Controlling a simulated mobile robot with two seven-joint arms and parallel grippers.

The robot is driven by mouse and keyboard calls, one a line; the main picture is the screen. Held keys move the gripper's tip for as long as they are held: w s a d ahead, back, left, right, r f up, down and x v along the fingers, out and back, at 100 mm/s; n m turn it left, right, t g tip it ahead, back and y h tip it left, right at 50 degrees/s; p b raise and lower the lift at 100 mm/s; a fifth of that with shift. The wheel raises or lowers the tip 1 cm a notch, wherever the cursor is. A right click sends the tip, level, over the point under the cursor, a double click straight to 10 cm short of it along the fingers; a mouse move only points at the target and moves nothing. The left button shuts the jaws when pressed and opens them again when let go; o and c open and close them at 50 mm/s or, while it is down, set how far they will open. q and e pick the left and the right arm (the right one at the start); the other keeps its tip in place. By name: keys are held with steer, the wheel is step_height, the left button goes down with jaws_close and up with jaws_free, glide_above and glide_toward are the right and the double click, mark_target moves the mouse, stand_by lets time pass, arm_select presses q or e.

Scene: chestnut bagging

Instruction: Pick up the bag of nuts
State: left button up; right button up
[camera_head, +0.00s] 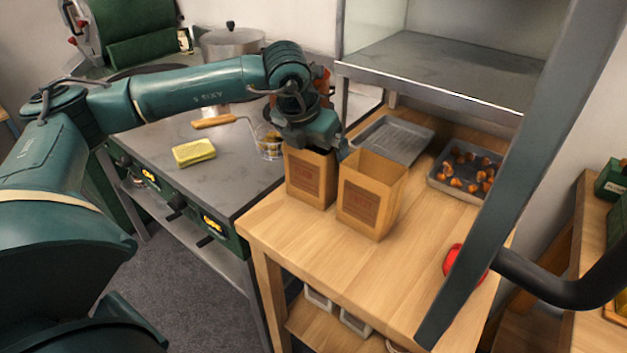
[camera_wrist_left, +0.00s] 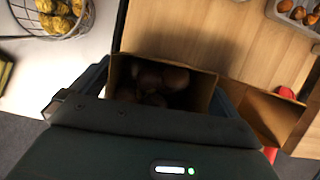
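Two open brown paper bags stand side by side on the wooden table. The left bag (camera_head: 311,180) is under my left gripper (camera_head: 325,146); the right bag (camera_head: 370,197) stands beside it. In the left wrist view the bag of nuts (camera_wrist_left: 205,92) shows dark chestnuts (camera_wrist_left: 160,78) inside. My left gripper's fingers lie on either side of this bag, close against its walls; whether they press on it is hidden. The other bag (camera_wrist_left: 270,113) in the wrist view looks empty from the part that shows. My right gripper is not in view.
An empty metal tray (camera_head: 392,140) and a tray of chestnuts (camera_head: 466,172) lie behind the bags. A red object (camera_head: 461,262) is at the right. The table front is clear.

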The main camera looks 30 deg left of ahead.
arm_select(q)
steer(key=c, duration=1.4)
steer(key=shift+r, duration=0.1)
